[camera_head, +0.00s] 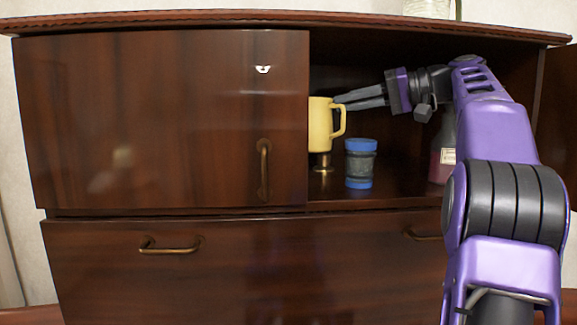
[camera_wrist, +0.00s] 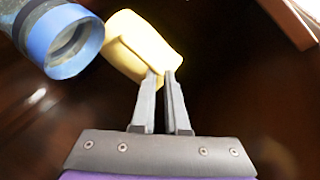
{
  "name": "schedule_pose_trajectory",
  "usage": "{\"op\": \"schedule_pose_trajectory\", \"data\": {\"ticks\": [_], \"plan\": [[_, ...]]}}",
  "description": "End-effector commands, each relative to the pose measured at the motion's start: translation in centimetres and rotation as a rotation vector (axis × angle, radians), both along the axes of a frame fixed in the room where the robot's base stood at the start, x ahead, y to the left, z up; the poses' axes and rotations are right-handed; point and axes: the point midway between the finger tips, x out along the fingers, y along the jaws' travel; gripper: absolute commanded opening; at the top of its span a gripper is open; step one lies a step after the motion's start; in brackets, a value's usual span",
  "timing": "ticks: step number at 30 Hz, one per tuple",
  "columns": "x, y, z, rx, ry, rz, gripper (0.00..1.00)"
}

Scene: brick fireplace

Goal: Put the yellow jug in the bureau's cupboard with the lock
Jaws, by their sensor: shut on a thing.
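The yellow jug (camera_head: 320,128) is held up inside the open right-hand cupboard of the dark wooden bureau (camera_head: 150,235). Its left side is cut off at the edge of the shut left door (camera_head: 160,120). My gripper (camera_head: 342,101) reaches in from the right and is shut on the jug near its handle and rim. In the wrist view the jug (camera_wrist: 143,45) is at the fingertips of my gripper (camera_wrist: 161,76). A small pale plate (camera_head: 262,69), perhaps the lock, is on the left door above its handle (camera_head: 264,170).
A blue-capped jar (camera_head: 360,165) stands on the cupboard floor, close to the jug. A small brass object (camera_head: 322,163) shows below the jug. A dark red bottle (camera_head: 441,160) stands partly behind my arm. The open right door (camera_head: 560,125) is at the right edge.

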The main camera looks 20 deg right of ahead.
Motion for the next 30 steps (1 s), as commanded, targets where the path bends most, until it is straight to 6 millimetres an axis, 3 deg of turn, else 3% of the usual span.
{"op": "schedule_pose_trajectory", "data": {"ticks": [5, 15, 21, 25, 30], "plan": [[0.2, 3.1, 0.3, 0.000, -0.005, 0.006, 0.00], [1.4, 11.7, 0.3, 0.000, -0.005, 0.005, 0.00], [2.0, 15.8, 0.2, 0.000, -0.004, 0.005, 0.00], [2.2, 18.0, 0.3, 0.000, -0.006, 0.005, 0.00], [2.3, 17.6, -2.3, 0.001, -0.001, 0.000, 0.00]]}}
